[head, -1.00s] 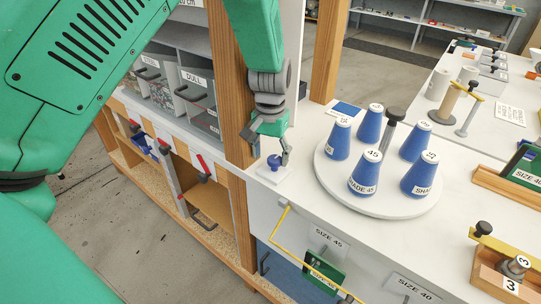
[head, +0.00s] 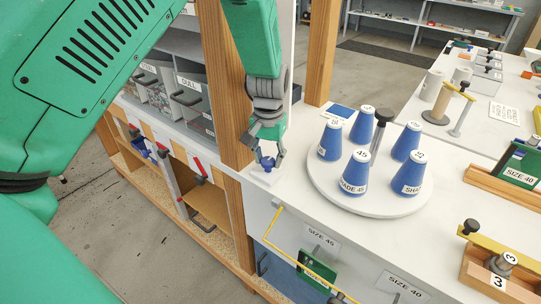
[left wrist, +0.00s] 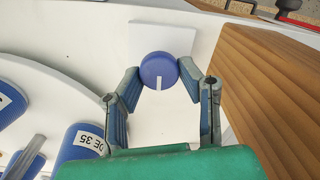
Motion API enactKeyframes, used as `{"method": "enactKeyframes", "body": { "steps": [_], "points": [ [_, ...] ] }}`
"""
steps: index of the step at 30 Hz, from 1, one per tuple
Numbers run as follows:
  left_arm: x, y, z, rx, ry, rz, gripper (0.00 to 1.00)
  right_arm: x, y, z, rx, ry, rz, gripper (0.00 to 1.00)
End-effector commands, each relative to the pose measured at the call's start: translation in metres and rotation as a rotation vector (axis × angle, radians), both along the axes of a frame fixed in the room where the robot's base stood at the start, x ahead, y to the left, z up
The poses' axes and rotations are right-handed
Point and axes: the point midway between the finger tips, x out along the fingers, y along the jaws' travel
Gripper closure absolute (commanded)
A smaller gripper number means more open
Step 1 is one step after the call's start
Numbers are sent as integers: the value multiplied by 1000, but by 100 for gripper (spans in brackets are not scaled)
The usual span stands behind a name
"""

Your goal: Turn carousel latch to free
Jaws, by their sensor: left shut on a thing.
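The carousel latch is a blue round knob (head: 267,164) on a small white plate (head: 260,176), near the left end of the white bench. In the left wrist view the knob (left wrist: 155,66) shows a white line on its top, pointing down the picture toward my palm. My left gripper (head: 269,156) is shut on the knob, with one fingertip on each side in the left wrist view (left wrist: 160,75). The white round carousel (head: 325,190) stands to the right of the latch and carries several blue cones with size labels. My right gripper is not in view.
A wooden post (head: 222,90) stands close to the left of the latch. A yellow bar handle (head: 290,258) runs along the bench's front. A dark knob on a post (head: 382,118) rises from the carousel. Fixtures sit farther right; bare bench lies between.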

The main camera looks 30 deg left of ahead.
Motion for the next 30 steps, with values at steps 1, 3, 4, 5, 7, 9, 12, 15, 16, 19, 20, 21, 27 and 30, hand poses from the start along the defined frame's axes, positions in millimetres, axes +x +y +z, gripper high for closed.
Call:
{"method": "enactKeyframes", "body": {
  "steps": [1, 3, 4, 5, 7, 9, 12, 15, 16, 19, 20, 21, 27, 30],
  "points": [
    [0, -4, 1, -8, 2, 21, 97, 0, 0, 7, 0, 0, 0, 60],
    [0, -3, 2, -8, 3, 63, 97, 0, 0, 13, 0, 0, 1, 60],
    [0, -4, 2, -8, 2, 85, 97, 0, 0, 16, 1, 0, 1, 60],
    [0, -4, 2, -7, 2, 107, 97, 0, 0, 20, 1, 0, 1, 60],
    [0, -4, 3, -6, 1, 164, 97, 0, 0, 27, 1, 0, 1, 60],
    [-1, -3, 3, -4, 2, 227, 97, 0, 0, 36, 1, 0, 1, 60],
    [-1, -3, 3, -4, 1, 322, 97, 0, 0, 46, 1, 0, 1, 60],
    [-1, -3, 3, -4, 0, 418, 97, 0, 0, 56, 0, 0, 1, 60],
    [-1, -3, 3, -4, 0, 446, 97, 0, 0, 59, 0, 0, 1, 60],
    [-1, -3, 3, -5, -4, 541, 97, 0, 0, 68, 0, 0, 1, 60],
    [-1, -3, 3, -4, -4, 569, 97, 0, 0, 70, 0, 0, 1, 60],
    [-1, -3, 3, -5, -3, 607, 97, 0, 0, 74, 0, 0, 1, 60],
    [-2, -2, 2, -4, -5, 799, 97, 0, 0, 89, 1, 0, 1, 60],
    [-2, -2, 2, -4, -7, 893, 97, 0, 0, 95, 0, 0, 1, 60]
  ]
}}
